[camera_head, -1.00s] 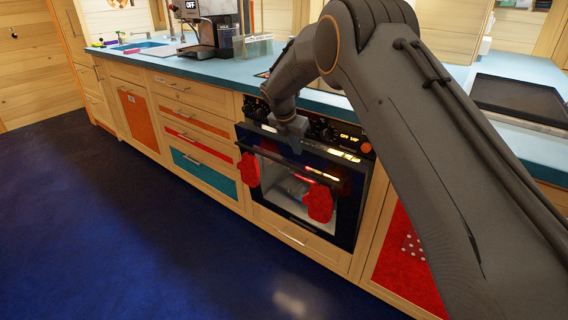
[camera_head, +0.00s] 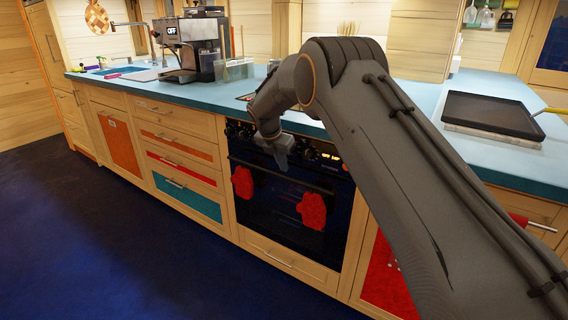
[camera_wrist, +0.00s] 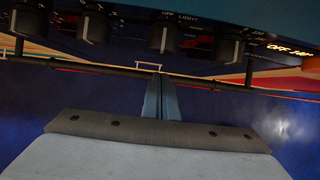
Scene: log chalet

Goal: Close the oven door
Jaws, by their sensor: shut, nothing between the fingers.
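The oven door (camera_head: 276,212) is upright in the cabinet front, and its dark glass looks flush with the oven, with no gap that I can make out. Its handle bar (camera_wrist: 90,69) crosses the wrist view below the knobs. Two red oven mitts hang at the door front, one on the left (camera_head: 242,183) and one on the right (camera_head: 312,208). My gripper (camera_head: 283,160) is shut and empty, at the top of the door by the handle. In the wrist view its fingertips (camera_wrist: 160,82) overlap the bar; whether they touch it is unclear.
The oven's control knobs (camera_wrist: 163,38) are close to my gripper. A blue counter (camera_head: 190,90) runs above, with a coffee machine (camera_head: 195,45) on it and a dark griddle (camera_head: 492,114) at the right. The dark blue floor (camera_head: 130,240) at the front left is clear.

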